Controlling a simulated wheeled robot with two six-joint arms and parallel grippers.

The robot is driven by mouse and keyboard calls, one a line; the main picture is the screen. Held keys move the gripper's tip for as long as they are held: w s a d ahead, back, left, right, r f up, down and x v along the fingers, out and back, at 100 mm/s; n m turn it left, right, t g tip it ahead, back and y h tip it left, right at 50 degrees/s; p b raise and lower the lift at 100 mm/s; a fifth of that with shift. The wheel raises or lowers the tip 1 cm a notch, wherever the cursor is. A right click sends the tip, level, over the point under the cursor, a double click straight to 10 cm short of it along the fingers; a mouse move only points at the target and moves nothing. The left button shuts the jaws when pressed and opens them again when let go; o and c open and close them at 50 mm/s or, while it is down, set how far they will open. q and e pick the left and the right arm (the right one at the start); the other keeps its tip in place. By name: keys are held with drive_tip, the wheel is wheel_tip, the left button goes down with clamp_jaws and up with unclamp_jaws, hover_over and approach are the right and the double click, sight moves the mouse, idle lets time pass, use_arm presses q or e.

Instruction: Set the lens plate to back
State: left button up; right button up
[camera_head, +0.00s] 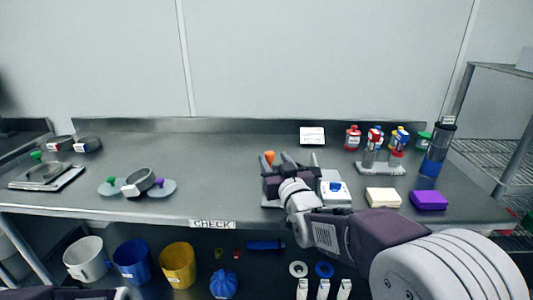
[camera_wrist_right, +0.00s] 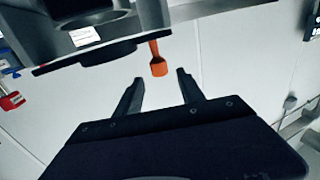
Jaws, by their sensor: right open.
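A grey device (camera_head: 316,160) stands on the bench, largely hidden behind my right gripper (camera_head: 280,164). An orange tab (camera_head: 268,156) sticks up at its left. In the right wrist view the tab (camera_wrist_right: 158,66) hangs below a dark disc-like plate (camera_wrist_right: 90,55) under the grey body. The plate may be the lens plate; I cannot be sure. My right gripper (camera_wrist_right: 159,82) is open and empty, and the tab appears just past its fingertips, between them. I cannot tell whether they touch it. Only part of my left arm shows at the lower left edge.
A white box with a blue button (camera_head: 334,192) stands close right of the gripper. Cream (camera_head: 383,197) and purple (camera_head: 429,200) blocks lie farther right. A rack of bottles (camera_head: 380,168) stands behind. The bench between is clear.

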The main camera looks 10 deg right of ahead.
drive_tip(key=w, duration=0.7)
drive_tip(key=shift+w+a, duration=0.2)
drive_tip(key=shift+w, duration=0.05)
clamp_jaws()
idle(1.0)
